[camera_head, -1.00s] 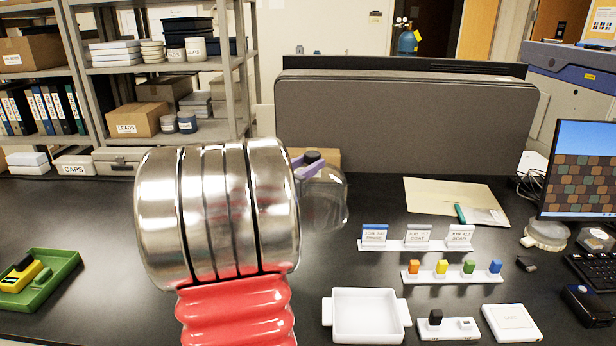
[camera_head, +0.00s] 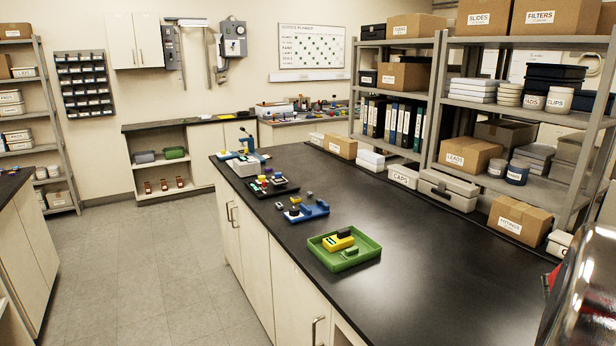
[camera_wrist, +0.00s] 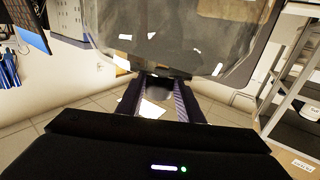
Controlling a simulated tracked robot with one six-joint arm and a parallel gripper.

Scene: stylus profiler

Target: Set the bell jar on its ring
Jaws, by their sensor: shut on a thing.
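The bell jar (camera_wrist: 185,40) is a clear dome that fills the upper middle of the wrist view. My gripper (camera_wrist: 158,88) is shut on the bell jar at its near end, with a finger on each side. The grip point itself is dark and partly hidden. The jar looks tilted in this view, and I cannot tell its true lean or height. I cannot make out the ring in either current view.
A long black bench (camera_head: 440,270) runs through the head view. Shelving with boxes (camera_head: 470,155) stands behind. The bench's near right part is bare.

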